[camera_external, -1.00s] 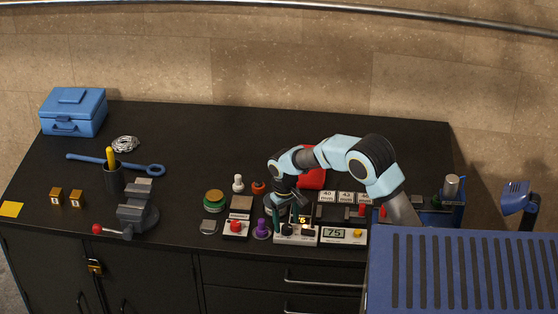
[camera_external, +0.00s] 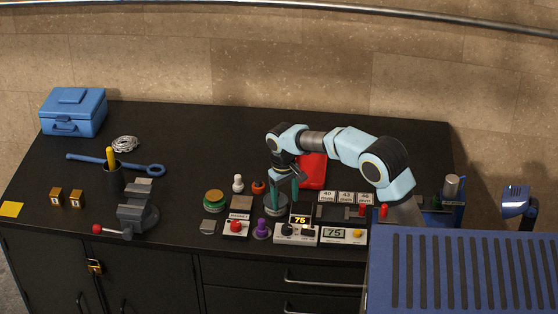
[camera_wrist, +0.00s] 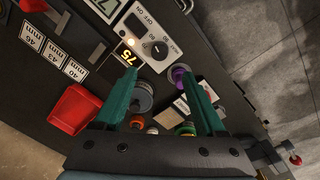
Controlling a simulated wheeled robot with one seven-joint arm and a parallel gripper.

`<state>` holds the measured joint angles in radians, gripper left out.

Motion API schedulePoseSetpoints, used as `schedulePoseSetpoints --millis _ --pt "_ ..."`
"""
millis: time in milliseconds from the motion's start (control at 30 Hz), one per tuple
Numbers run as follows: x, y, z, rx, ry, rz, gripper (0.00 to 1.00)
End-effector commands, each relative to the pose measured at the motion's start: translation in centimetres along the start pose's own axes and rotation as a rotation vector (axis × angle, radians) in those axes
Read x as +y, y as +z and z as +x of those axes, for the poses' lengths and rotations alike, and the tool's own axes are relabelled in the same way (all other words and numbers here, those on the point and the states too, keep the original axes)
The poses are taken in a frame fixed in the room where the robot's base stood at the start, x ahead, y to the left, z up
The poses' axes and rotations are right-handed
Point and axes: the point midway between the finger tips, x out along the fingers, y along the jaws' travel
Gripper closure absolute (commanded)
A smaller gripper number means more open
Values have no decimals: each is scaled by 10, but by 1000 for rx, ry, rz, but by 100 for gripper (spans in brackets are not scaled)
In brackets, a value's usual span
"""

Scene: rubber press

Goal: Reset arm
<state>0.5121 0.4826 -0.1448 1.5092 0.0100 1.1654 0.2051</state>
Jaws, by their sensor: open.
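My gripper (camera_external: 284,192) hangs over the bench behind the control box (camera_external: 297,234), whose small display reads 75. Its two green fingers also show in the wrist view (camera_wrist: 163,105), apart, with nothing held between them. In the wrist view the control box (camera_wrist: 150,45) with its black knob lies beyond the fingertips. A grey round piece (camera_wrist: 142,97) stands beside the left finger there. My arm reaches in from the right, bent at the elbow.
A red bin (camera_external: 313,172) stands behind my gripper. A purple knob piece (camera_external: 262,228), a box with a red button (camera_external: 236,227) and a vise (camera_external: 136,212) stand to the left. A blue toolbox (camera_external: 73,112) sits far left. The back middle of the bench is clear.

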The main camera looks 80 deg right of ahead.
Motion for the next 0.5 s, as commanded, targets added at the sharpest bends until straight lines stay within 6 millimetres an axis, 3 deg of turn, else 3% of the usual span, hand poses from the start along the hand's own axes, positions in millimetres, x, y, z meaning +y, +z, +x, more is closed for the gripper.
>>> schedulePoseSetpoints --millis 167,267,367,500 --pt "-10 11 4 3 -5 -28 27" --pt "-32 38 12 15 -18 -101 27" --pt "-59 84 27 38 -36 -214 27" --pt "-90 163 51 76 -63 -394 27"
